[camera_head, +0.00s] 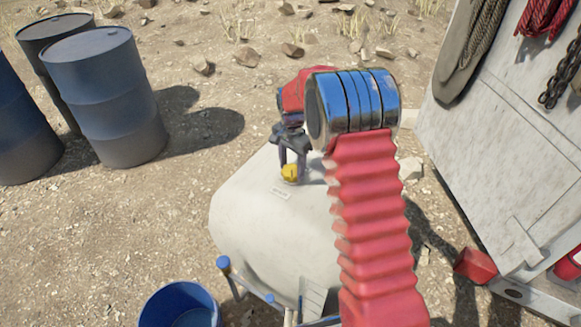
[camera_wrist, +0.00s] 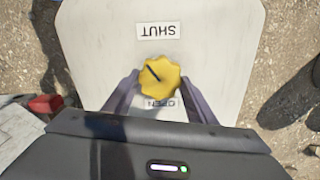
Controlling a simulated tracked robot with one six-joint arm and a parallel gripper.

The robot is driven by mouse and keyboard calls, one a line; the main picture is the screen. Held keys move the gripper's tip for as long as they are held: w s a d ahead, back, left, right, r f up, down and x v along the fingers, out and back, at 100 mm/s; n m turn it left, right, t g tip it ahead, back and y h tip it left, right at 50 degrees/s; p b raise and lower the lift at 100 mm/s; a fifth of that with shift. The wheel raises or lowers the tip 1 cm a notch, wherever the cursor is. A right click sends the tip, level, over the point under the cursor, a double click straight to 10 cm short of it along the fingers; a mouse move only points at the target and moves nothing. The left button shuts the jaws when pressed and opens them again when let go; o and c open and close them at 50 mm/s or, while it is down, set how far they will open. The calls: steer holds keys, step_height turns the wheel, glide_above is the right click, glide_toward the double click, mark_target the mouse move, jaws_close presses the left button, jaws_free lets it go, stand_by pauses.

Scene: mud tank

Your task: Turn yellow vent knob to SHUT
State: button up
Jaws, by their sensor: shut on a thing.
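The yellow vent knob (camera_head: 290,172) sits on top of the pale tank (camera_head: 245,220). In the wrist view the knob (camera_wrist: 160,77) has a scalloped rim and a dark pointer line, which runs toward the upper left. A SHUT label (camera_wrist: 158,32), upside down in this view, lies above the knob. An OPEN label (camera_wrist: 160,103), also upside down, lies below it, partly hidden. My gripper (camera_head: 292,165) comes down from above with its fingers shut on the knob, one on each side; the wrist view shows the gripper (camera_wrist: 159,88) the same way.
Blue barrels (camera_head: 105,95) stand on the ground at the left. A blue bucket (camera_head: 180,305) is at the bottom, near the blue-capped rail (camera_head: 224,263). A pale panel (camera_head: 495,140) with hanging ropes and a chain rises at the right. Stony ground lies around the tank.

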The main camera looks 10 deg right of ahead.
mark_target(291, 170)
steer(key=m, duration=0.6)
steer(key=shift+a+m, duration=0.1)
steer(key=shift+m, duration=0.3)
steer(key=o, duration=1.1)
steer(key=shift+c, duration=0.2)
steer(key=shift+r, duration=0.15)
step_height(291, 170, up, 13)
steer(key=shift+r, duration=0.2)
